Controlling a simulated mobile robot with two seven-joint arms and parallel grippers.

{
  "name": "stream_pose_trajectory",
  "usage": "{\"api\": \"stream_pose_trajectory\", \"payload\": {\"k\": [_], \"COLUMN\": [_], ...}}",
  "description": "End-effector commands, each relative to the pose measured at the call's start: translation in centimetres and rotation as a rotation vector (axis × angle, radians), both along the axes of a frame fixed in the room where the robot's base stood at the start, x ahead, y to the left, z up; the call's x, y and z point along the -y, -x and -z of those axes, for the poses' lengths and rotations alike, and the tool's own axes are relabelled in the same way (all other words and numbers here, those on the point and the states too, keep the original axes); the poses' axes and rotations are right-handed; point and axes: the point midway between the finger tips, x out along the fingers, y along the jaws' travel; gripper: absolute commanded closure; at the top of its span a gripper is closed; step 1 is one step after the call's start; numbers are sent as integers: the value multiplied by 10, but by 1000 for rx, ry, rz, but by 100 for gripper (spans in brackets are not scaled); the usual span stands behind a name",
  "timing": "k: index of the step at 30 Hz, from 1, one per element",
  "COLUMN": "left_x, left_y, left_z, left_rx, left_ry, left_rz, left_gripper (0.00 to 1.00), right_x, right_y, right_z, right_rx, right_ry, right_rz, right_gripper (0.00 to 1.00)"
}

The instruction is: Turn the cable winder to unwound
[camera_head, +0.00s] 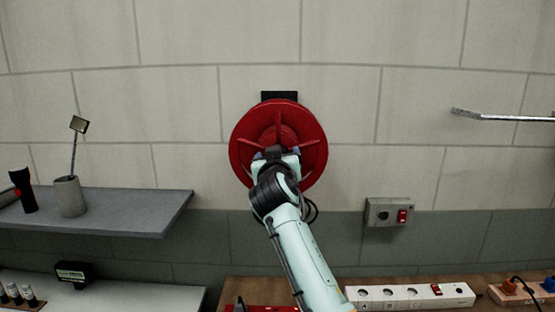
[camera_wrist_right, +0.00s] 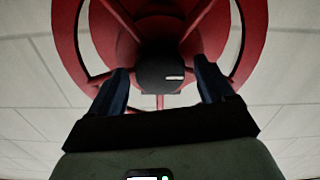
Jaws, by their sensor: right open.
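The cable winder (camera_head: 311,127) is a red round reel with spokes, fixed to the wall at a black bracket (camera_head: 279,95). In the right wrist view, its red rim and spokes (camera_wrist_right: 253,32) fill the upper part. A dark hub or knob with a small white mark (camera_wrist_right: 160,72) shows at its centre. My right gripper (camera_head: 277,153) is in front of the reel's lower middle and hides part of it. In the wrist view, its two fingers (camera_wrist_right: 163,88) are apart, one on each side of the dark hub. I cannot tell whether they touch it. My left gripper is out of view.
A grey shelf (camera_head: 130,208) with a cup and a torch is at the left. A wall switch box (camera_head: 389,212) is right of the reel. A metal bar (camera_head: 500,116) juts in at far right. A power strip (camera_head: 410,296) lies on the bench below.

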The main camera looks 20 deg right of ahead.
Motion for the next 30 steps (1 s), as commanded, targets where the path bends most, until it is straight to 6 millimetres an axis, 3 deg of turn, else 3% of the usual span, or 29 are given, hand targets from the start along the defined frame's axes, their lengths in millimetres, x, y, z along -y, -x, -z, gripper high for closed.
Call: {"api": "stream_pose_trajectory", "payload": {"k": [5, 9, 21, 30], "left_x": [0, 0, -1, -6], "left_y": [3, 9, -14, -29], "left_z": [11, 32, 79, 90], "left_rx": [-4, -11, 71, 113], "left_ry": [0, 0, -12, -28], "left_rz": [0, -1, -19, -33], "left_gripper": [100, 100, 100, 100], "right_x": [-6, -14, -48, -58], "right_y": [9, 28, 97, 120], "right_z": [2, 5, 5, 1], "right_rx": [1, 2, 1, 1], "right_ry": [1, -1, -3, -1], "right_rz": [-3, -3, -5, 1], "right_gripper": [19, 19, 19, 19]}}
